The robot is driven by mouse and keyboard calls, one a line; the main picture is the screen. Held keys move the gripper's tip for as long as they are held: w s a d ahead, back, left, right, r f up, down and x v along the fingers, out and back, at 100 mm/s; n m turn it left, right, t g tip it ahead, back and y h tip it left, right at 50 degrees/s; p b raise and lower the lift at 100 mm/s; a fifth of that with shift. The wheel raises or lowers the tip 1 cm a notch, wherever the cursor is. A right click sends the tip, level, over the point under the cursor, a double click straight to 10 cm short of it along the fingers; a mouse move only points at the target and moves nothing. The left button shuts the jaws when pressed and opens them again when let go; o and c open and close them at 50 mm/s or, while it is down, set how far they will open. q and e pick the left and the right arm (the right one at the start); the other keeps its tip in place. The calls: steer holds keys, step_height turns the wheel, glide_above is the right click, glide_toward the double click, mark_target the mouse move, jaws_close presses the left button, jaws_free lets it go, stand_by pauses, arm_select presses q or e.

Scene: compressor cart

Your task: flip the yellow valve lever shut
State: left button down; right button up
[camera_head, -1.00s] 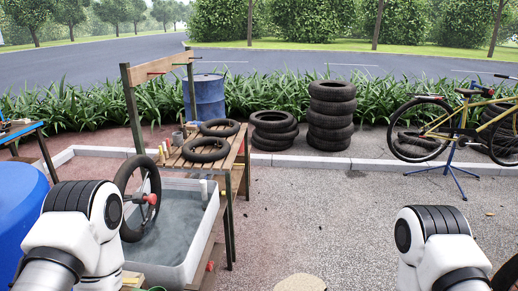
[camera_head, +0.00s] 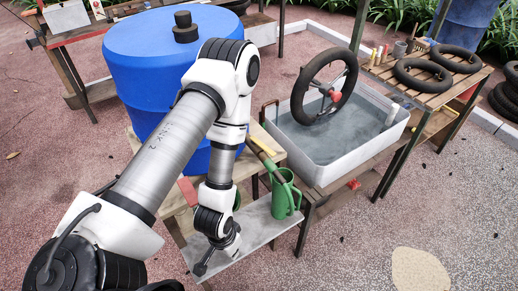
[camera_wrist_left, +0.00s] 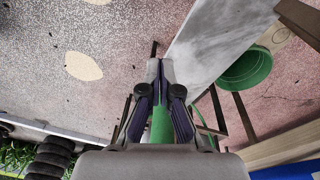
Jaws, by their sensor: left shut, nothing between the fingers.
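I cannot make out the yellow valve lever for certain in either view. A small yellow bar (camera_head: 263,147) shows at the wooden bench beside the blue drum, but I cannot tell what it is. My left gripper (camera_head: 203,268) hangs low in the head view, over the front end of a grey shelf (camera_head: 257,226). In the left wrist view its fingers (camera_wrist_left: 159,66) are shut, with their tips together and empty. A green strip shows behind them, between the finger links. My right gripper is out of view.
A blue drum (camera_head: 160,60) stands behind my left arm. A green watering can (camera_head: 284,194) is on the shelf, close right of my wrist. A water tub (camera_head: 350,165) with a wheel (camera_head: 322,88) is farther right. Open ground lies in front.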

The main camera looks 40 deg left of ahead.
arm_select(q)
steer(key=w+a+r+m+t+h+p, duration=0.1)
steer(key=w+a+r+t+p, duration=0.4)
steer(key=r, duration=0.5)
steer(key=w+a+r+m+t+h+p, duration=0.1)
steer(key=w+a+r+t+p, duration=0.3)
steer(key=w+r, duration=0.5)
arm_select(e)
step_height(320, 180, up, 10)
arm_select(q)
steer(key=b, duration=0.8)
glide_toward(262, 147)
steer(key=shift+m+g, duration=0.3)
steer(key=shift+m, duration=0.1)
steer(key=w+d+f, duration=0.2)
steer(key=f, duration=0.1)
steer(key=w+d+f, duration=0.1)
steer(key=f, duration=0.1)
steer(key=shift+w+d+f, duration=0.1)
steer(key=shift+w, duration=0.45)
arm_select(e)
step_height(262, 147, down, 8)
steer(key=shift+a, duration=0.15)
